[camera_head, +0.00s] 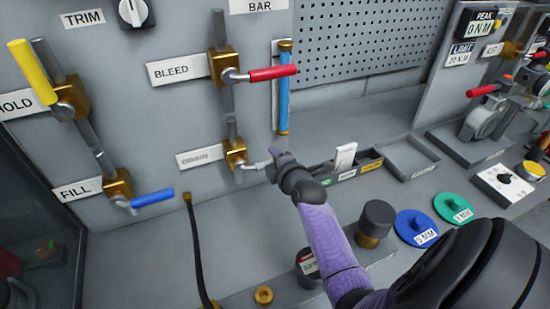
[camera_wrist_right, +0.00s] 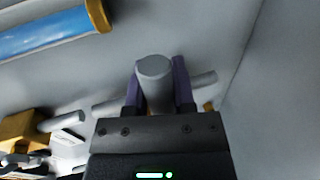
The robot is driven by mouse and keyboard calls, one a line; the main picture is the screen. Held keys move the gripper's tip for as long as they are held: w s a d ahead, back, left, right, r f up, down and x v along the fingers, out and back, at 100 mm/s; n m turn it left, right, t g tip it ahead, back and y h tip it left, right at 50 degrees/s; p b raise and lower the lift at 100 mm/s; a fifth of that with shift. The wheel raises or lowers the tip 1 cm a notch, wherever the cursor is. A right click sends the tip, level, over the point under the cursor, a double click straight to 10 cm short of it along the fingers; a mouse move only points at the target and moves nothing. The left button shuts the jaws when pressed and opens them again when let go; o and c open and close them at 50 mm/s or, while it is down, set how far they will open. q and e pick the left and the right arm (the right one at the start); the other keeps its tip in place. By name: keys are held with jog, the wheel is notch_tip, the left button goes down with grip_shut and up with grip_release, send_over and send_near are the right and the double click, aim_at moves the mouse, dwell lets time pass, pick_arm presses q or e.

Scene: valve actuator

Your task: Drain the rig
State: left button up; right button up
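The drain valve (camera_head: 235,153) is a brass body on the grey panel, beside a blurred white label (camera_head: 200,156) at lower centre. Its grey lever points right, nearly level, into my right gripper (camera_head: 277,165). In the right wrist view, the purple fingers of my right gripper (camera_wrist_right: 158,92) stand close on both sides of a grey round handle (camera_wrist_right: 153,68) and appear shut on it. The gripper hides most of this handle in the head view. The bleed valve (camera_head: 222,65) with its red handle (camera_head: 273,73) is above. My left gripper is not in view.
A blue sight tube (camera_head: 284,90) stands just above right of my gripper. Yellow (camera_head: 33,72) and blue (camera_head: 153,198) handles are at left. A black hose (camera_head: 196,245) rises from the bench. A tray (camera_head: 345,172), knob (camera_head: 376,220) and discs lie right.

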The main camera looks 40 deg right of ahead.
grip_shut()
dwell(0.5)
jog(key=shift+f, duration=0.1)
dwell(0.4)
